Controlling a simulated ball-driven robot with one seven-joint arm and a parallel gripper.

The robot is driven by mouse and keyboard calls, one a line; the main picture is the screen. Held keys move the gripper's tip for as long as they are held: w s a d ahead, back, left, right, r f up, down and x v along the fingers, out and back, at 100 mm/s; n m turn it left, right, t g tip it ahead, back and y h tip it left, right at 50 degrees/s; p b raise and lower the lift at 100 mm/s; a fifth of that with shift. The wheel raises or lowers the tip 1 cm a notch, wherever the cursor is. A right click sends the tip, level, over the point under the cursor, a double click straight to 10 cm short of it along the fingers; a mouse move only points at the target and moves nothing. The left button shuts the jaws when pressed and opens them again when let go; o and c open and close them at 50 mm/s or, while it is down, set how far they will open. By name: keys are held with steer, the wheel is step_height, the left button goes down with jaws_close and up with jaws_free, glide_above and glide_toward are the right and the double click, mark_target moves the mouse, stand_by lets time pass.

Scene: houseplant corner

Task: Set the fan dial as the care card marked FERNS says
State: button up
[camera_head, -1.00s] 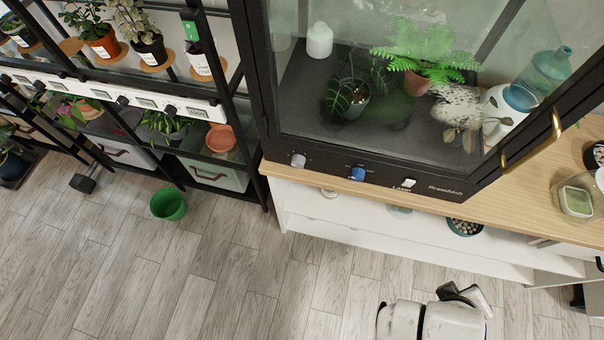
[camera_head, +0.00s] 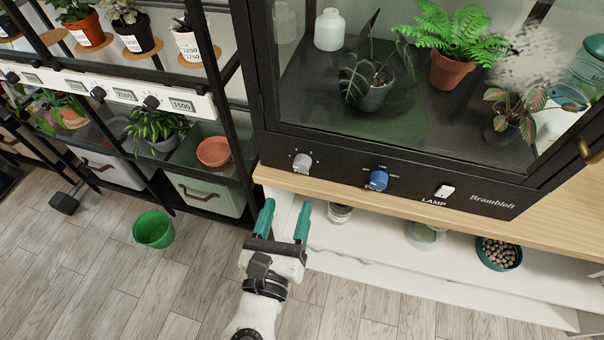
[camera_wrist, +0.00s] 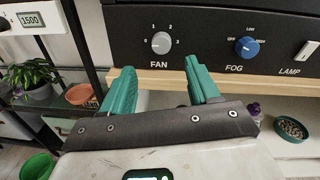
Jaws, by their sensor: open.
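The fan dial (camera_head: 302,162) is a grey knob at the left of the black panel under the glass cabinet. In the wrist view the knob (camera_wrist: 161,43) sits above the word FAN, with numbers around it up to 3; I cannot clearly tell where its pointer stands. My gripper (camera_head: 286,210) has two teal fingers, spread apart and empty, below and in front of the panel. In the wrist view the fingers (camera_wrist: 161,80) point toward the panel, with the dial above the gap between them, not touching. No care card marked FERNS is readable.
A blue FOG dial (camera_wrist: 246,47) and a white LAMP switch (camera_wrist: 308,50) are to the right on the panel. A wooden ledge (camera_head: 400,202) juts out below. A black plant shelf (camera_head: 240,130) stands close on the left. A green bucket (camera_head: 153,230) is on the floor.

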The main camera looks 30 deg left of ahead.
mark_target(300, 167)
steer(key=x, duration=0.9)
steer(key=shift+w+d+b, duration=0.1)
steer(key=shift+w+b, duration=0.15)
steer(key=shift+b, duration=0.15)
steer(key=shift+c, duration=0.3)
steer(key=c, duration=1)
steer(key=shift+o, duration=0.2)
